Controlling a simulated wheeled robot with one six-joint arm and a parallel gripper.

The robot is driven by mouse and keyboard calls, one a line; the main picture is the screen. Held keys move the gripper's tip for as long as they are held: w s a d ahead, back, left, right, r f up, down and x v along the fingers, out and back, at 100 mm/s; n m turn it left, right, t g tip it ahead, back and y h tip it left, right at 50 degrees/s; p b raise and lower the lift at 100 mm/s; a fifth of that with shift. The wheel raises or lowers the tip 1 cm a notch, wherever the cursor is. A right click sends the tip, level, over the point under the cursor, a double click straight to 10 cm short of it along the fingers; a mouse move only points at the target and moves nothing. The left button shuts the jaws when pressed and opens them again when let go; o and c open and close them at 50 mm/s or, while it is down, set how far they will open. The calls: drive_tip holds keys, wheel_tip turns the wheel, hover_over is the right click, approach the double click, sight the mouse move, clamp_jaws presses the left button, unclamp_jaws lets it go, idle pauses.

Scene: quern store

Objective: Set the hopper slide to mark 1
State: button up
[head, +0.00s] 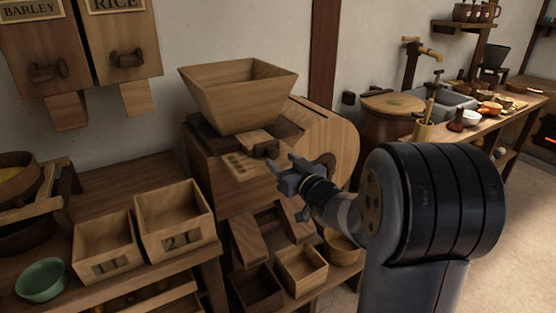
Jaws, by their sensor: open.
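The wooden hopper (238,100) stands on top of the mill box (215,178), wide mouth up. Below its front is the hopper slide (246,166), a pale board with small dark marks that I cannot read. A dark knob (267,149) sits at the slide's right part. My gripper (279,171) is just in front and to the right of the knob, jaws open and empty. The fingers are close to the knob; I cannot tell whether they touch it. Which mark the slide stands at is not clear.
Two numbered wooden boxes (175,219) and a green bowl (42,280) stand on the bench at left. BARLEY and RICE bins (122,42) hang above. A barrel (393,104) and cluttered counter (490,125) stand right.

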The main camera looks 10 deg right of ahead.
drive_tip(key=shift+x, duration=1.5)
clamp_jaws()
drive_tip(key=shift+s, duration=0.1)
